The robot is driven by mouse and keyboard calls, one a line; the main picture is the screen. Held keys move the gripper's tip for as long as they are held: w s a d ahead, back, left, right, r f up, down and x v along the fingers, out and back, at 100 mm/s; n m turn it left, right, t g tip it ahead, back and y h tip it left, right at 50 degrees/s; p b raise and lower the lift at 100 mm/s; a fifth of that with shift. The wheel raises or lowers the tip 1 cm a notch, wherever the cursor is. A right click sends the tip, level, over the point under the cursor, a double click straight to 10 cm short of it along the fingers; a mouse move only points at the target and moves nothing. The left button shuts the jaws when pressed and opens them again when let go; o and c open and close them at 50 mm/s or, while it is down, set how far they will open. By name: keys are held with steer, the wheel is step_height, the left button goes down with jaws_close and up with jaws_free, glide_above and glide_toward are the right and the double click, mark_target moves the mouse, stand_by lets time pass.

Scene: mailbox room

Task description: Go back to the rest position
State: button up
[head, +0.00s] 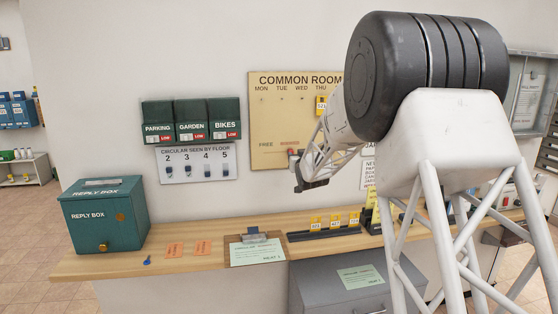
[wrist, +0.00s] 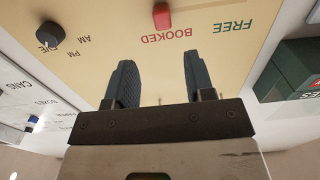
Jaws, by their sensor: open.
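My gripper (head: 300,186) hangs in front of the wall below the cream Common Room board (head: 270,115), well above the counter. In the wrist view my gripper (wrist: 158,75) has its two dark fingers apart, with nothing between them. The board (wrist: 110,50) lies beyond the fingertips and appears upside down there. Its red slider (wrist: 161,15) is at the word BOOKED, with FREE to its right in that view. A dark knob (wrist: 50,35) is near AM and PM. My arm hides the right part of the board in the head view.
A green reply box (head: 104,216) stands at the counter's left end. Orange slips (head: 175,249), a clipboard (head: 235,250) and a black rack (head: 310,236) with yellow tags lie along the wooden counter (head: 205,262). Green boxes (head: 190,120) and a floor panel (head: 196,163) hang on the wall.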

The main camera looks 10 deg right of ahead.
steer(key=s+a+g, duration=0.4)
steer(key=s+g, duration=0.1)
steer(key=s, duration=1.8)
steer(key=s+a+g, duration=0.3)
steer(key=s+g, duration=0.3)
steer(key=s, duration=1.7)
steer(key=s+a+f+g, duration=0.1)
steer(key=s+f+g, duration=0.1)
steer(key=s, duration=0.9)
steer(key=s+a+f+g, duration=0.1)
steer(key=s+f+g, duration=0.1)
steer(key=s, duration=0.9)
steer(key=shift+a+f, duration=0.3)
steer(key=shift+f, duration=0.15)
